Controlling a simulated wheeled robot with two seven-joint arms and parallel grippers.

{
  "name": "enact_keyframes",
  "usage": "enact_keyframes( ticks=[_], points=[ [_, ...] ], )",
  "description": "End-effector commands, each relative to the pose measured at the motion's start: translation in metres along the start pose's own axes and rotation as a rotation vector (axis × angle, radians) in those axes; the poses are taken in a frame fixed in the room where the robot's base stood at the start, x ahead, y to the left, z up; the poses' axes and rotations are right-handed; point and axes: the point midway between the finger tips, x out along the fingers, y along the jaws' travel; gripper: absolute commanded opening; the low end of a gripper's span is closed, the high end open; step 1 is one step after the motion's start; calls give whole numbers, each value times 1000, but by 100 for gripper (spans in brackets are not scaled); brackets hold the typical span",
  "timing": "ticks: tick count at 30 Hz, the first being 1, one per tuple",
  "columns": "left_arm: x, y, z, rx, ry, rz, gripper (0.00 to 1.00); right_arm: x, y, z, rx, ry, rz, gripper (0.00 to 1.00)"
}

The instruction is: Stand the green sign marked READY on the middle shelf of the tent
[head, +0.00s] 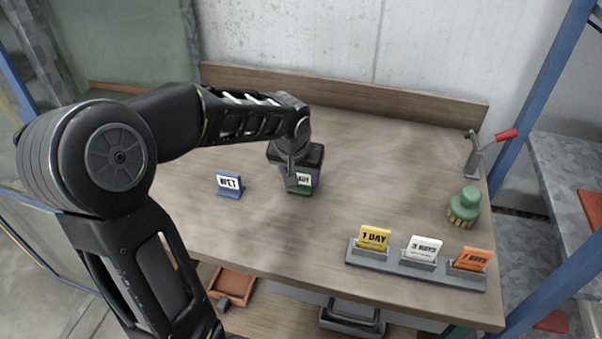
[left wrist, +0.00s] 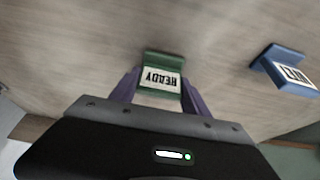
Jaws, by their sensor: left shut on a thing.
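The green sign (head: 299,189) is on the wooden table, partly hidden by my left gripper in the head view. In the left wrist view the green sign (left wrist: 161,78) reads READY, upside down in the picture, and sits between the two fingers. My left gripper (head: 294,176) reaches down over the sign from above and is shut on it. The fingers also show in the left wrist view (left wrist: 158,88), one on each side of the sign. I cannot tell whether the sign's foot touches the table. My right gripper and the tent's middle shelf are not clearly in view.
A blue WET sign (head: 229,185) stands left of the gripper. A grey holder (head: 414,276) with yellow, white and orange day cards is at the front right. A green brush (head: 464,205) and a red-handled clamp (head: 488,146) are at the right edge. Trays lie below the table.

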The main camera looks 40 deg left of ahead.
Motion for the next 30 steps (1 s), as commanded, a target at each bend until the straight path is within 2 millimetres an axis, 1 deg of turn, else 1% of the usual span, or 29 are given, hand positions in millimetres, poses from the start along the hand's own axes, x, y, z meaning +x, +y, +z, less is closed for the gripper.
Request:
enact_keyframes(
  ticks=[7, 11, 12, 18, 20, 26, 30],
  points=[
    [1, 0, 0, 0, 2, 0, 14, 0, 0, 0, 0, 0, 0, 0],
    [5, 0, 2, 0, 2, 0, 14, 4, 2, 0, 0, 0, 0, 0],
    [4, 0, 1, 0, 2, 0, 56, 4, 1, 0, 0, 0, 0, 0],
    [3, 0, 1, 0, 2, 0, 72, 3, 1, 0, 0, 0, 0, 0],
    [3, 0, 1, 0, 2, 0, 76, 3, 1, 0, 0, 0, 0, 0],
    [3, 0, 1, 0, 2, 0, 76, 3, 1, 0, 0, 0, 0, 0],
    [-1, 0, -1, 0, 2, 0, 76, -1, 0, 0, 0, 0, 0, 0]
  ],
)
